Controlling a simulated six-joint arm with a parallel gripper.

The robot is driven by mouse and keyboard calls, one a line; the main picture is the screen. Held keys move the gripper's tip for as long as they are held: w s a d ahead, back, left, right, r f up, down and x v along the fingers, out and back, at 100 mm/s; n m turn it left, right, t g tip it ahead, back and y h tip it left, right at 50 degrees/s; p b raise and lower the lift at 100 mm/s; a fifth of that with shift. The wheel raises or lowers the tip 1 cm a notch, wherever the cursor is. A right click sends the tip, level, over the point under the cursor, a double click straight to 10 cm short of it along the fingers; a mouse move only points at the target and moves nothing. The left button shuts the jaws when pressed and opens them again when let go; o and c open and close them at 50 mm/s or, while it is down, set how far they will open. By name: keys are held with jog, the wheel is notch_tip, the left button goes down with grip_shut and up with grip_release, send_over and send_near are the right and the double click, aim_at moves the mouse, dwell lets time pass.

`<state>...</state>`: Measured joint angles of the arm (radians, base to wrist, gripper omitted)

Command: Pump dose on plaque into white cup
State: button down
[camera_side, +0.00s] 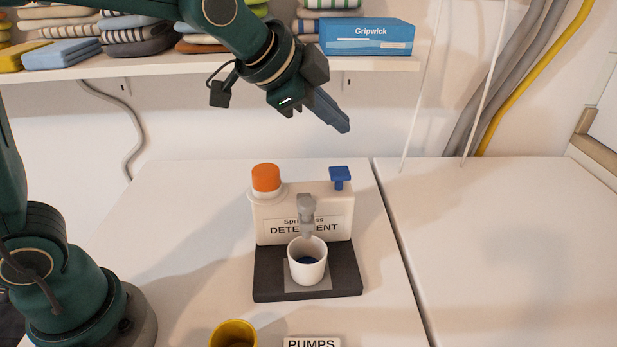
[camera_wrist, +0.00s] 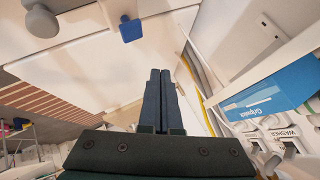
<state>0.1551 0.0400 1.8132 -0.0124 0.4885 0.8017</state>
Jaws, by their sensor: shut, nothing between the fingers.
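A cream detergent dispenser (camera_side: 275,216) with an orange cap (camera_side: 266,178) stands on a dark base (camera_side: 268,288). Its blue pump knob (camera_side: 340,175) is at the top right, and it also shows in the wrist view (camera_wrist: 131,29). The white cup (camera_side: 307,262) stands upright on the base under the grey spout (camera_side: 307,212), with dark blue liquid in it. A plaque (camera_side: 312,342) reading "PUMPS" is at the bottom edge, its lower part cut off. My gripper (camera_side: 343,126) is shut and empty, above the blue knob and apart from it.
A yellow cup (camera_side: 233,335) stands at the front, left of the plaque. A shelf (camera_side: 200,68) behind holds folded cloths and a blue Gripwick box (camera_side: 366,37). The tabletop to the right (camera_side: 500,240) is clear.

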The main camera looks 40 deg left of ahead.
aim_at(333, 173)
dwell(0.8)
notch_tip(333, 173, up, 4)
jog(key=shift+f, duration=0.1)
jog(key=shift+f, duration=0.1)
jog(key=shift+f, duration=4.35)
jog(key=shift+f, duration=0.15)
jog(key=shift+f, duration=0.25)
